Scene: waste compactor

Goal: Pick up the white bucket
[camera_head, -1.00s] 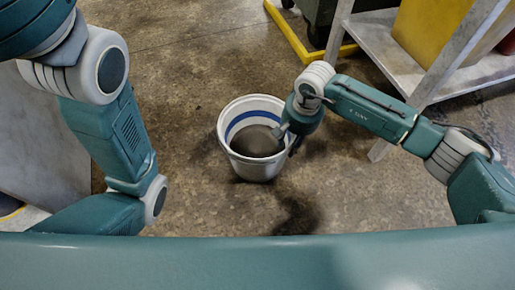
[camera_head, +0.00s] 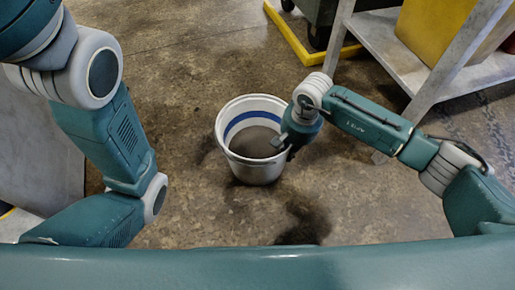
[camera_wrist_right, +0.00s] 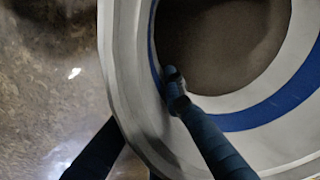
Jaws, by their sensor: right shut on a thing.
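The white bucket (camera_head: 262,172), with a blue band inside and a dark grey bottom, is upright in the middle of the head view. My right gripper (camera_head: 284,141) is at its right rim and is shut on the wall. In the right wrist view the bucket (camera_wrist_right: 122,60) fills much of the picture, with one finger of the right gripper (camera_wrist_right: 150,112) inside it and the other outside, beneath the rim. Whether the bucket's base touches the floor is unclear. My left arm is folded at the left, and its gripper is out of view.
A grey shelf (camera_head: 386,40) with a yellow container (camera_head: 436,32) stands at the upper right. A yellow floor frame (camera_head: 289,36) and a dark wheeled bin (camera_head: 325,14) are at the top. A grey panel (camera_head: 38,140) is at the left. The brown floor around the bucket is clear.

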